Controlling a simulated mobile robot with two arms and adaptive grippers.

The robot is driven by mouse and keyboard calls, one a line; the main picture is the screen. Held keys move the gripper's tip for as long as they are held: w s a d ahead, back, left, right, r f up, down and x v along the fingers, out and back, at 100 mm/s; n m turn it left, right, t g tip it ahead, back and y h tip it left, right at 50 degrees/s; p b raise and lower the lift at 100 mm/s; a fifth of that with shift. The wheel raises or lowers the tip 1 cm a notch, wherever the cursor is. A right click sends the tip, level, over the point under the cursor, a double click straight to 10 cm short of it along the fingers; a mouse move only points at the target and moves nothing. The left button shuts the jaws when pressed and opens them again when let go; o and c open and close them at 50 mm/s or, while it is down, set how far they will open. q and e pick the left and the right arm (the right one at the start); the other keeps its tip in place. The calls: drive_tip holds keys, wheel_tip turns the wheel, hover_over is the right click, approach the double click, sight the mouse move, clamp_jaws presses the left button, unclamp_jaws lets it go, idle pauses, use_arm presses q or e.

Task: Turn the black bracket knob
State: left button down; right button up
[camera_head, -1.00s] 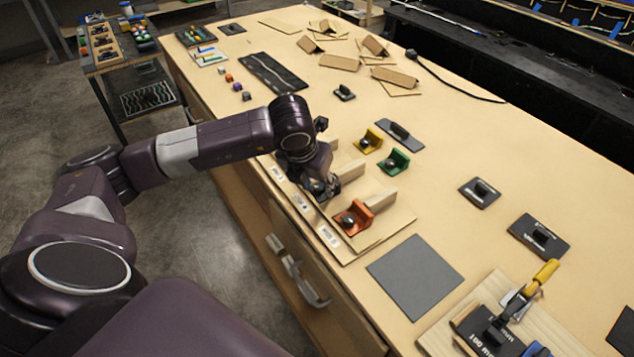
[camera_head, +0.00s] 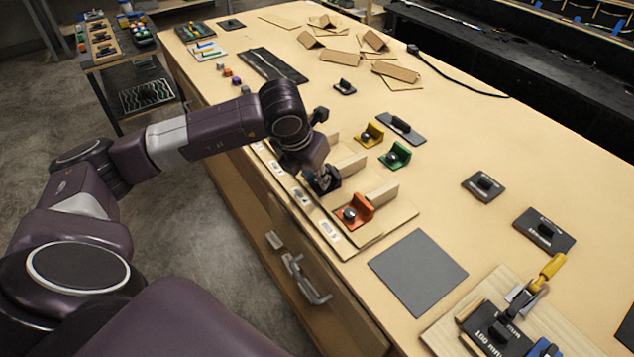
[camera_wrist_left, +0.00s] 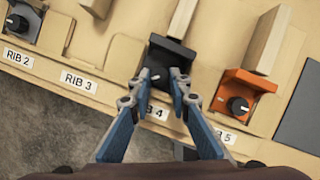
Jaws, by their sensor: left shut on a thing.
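The black bracket (camera_wrist_left: 172,50) stands at the "RIB 4" label in the left wrist view, with a wooden rib behind it. My left gripper (camera_wrist_left: 167,78) is shut on the knob at the bracket's front; the fingertips cover most of the knob. In the head view the black bracket (camera_head: 330,178) is partly hidden behind my left gripper (camera_head: 318,180). My right gripper is not in view.
An orange bracket with a knob (camera_wrist_left: 240,92) stands close on the right at "RIB 5". Another dark bracket (camera_wrist_left: 25,22) is at "RIB 2". Yellow (camera_head: 371,135) and green (camera_head: 396,155) brackets stand behind. A grey mat (camera_head: 417,272) lies to the right.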

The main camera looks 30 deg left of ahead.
use_arm(q)
drive_tip(key=m+b, duration=0.1)
drive_tip(key=b, duration=0.1)
drive_tip(key=m+h+b, duration=0.1)
drive_tip(key=shift+a+f+m, duration=0.25)
drive_tip(key=shift+f+m, duration=0.05)
drive_tip(key=shift+r+m+h+b, duration=0.1)
drive_tip(key=shift+m+h+b, duration=0.2)
drive_tip(key=shift+m+b, duration=0.5)
drive_tip(key=m, duration=0.1)
drive_tip(key=m+h+b, duration=0.1)
drive_tip(key=m, duration=0.1)
drive_tip(key=shift+w+a+r+g, duration=0.15)
drive_tip(key=shift+w+r+g, duration=0.05)
drive_tip(key=shift+g, duration=0.2)
drive_tip(key=shift+m, duration=0.5)
drive_tip(key=shift+r+b, duration=0.1)
drive_tip(key=shift+b, duration=0.2)
drive_tip(key=c, duration=1.8)
unclamp_jaws()
drive_tip(key=shift+o, duration=0.2)
